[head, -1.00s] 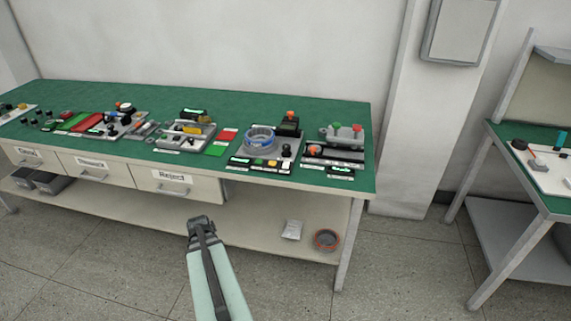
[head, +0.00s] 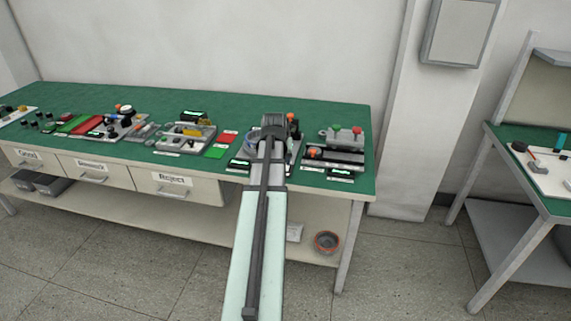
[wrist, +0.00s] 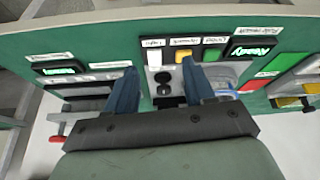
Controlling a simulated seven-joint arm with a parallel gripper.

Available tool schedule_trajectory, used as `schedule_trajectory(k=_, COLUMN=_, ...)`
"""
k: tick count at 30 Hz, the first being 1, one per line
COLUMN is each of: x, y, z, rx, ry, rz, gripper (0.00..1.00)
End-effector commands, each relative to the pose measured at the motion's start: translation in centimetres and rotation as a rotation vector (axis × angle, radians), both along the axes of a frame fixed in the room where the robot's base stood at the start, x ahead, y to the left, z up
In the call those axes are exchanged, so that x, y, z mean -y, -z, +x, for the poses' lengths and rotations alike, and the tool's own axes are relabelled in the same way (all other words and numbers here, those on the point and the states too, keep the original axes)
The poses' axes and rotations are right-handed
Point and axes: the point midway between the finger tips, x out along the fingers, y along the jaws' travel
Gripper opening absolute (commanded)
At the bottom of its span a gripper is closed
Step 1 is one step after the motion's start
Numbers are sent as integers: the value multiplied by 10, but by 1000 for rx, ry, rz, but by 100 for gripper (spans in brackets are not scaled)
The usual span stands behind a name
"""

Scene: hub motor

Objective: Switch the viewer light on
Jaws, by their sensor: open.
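The viewer station stands near the right end of the green bench, mostly behind my arm in the head view. Its blue-grey ring (head: 250,141) shows just left of my arm. A yellow button (wrist: 183,56) and a green button (wrist: 211,55) sit to the right. A black knob (wrist: 163,77) lies between the fingers. My gripper (wrist: 160,68) is open and empty, its fingertips around the panel's white-button side. Contact cannot be told. It also shows in the head view (head: 273,125).
A lit display (wrist: 252,47) sits right of the buttons. Drawers (head: 172,187) are under the bench edge.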

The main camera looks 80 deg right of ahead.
Motion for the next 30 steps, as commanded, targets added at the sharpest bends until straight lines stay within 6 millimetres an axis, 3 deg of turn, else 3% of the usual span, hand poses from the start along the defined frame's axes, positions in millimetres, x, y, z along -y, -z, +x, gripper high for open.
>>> schedule_trajectory(k=3, x=16, y=-37, z=-3, rx=7, ry=19, rz=-35, gripper=53)
schedule_trajectory(k=7, x=32, y=-64, z=-2, rx=9, ry=44, rz=-42, gripper=53)
schedule_trajectory(k=9, x=36, y=-60, z=-3, rx=5, ry=77, rz=-6, gripper=53)
schedule_trajectory(k=14, x=25, y=-53, z=-7, rx=15, ry=141, rz=40, gripper=53)
schedule_trajectory(k=20, x=31, y=-39, z=-6, rx=18, ry=147, rz=39, gripper=53)
schedule_trajectory(k=30, x=50, y=8, z=-6, rx=17, ry=147, rz=40, gripper=53)
